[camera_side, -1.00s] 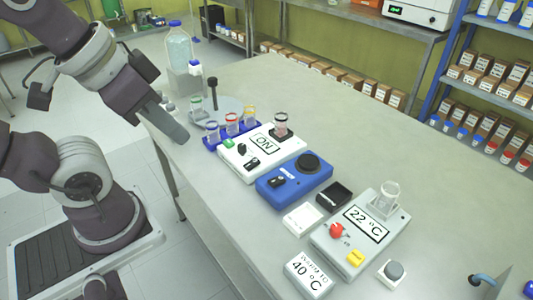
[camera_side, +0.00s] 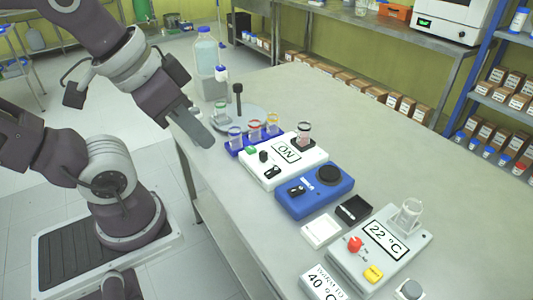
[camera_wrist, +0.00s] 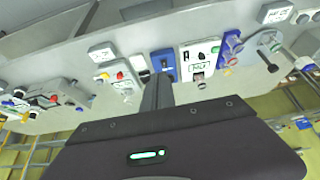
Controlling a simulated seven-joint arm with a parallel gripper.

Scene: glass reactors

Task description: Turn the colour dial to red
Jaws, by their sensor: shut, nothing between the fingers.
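No dial with readable colour marks shows, so I cannot tell which knob is the colour dial. The white unit (camera_side: 311,160) has an ON display, a green button (camera_side: 251,149) and small black knobs (camera_side: 271,171); it also shows in the wrist view (camera_wrist: 186,60). The blue unit (camera_side: 332,196) beside it has a black knob (camera_side: 296,190) and a round black plate. My gripper (camera_side: 206,141) is shut and empty, left of the white unit and apart from it. Its closed fingers show in the wrist view (camera_wrist: 157,88).
A grey heater (camera_side: 394,253) reads 22 °C, with a red knob and yellow button. A blue-capped bottle (camera_side: 206,52) stands at the back.

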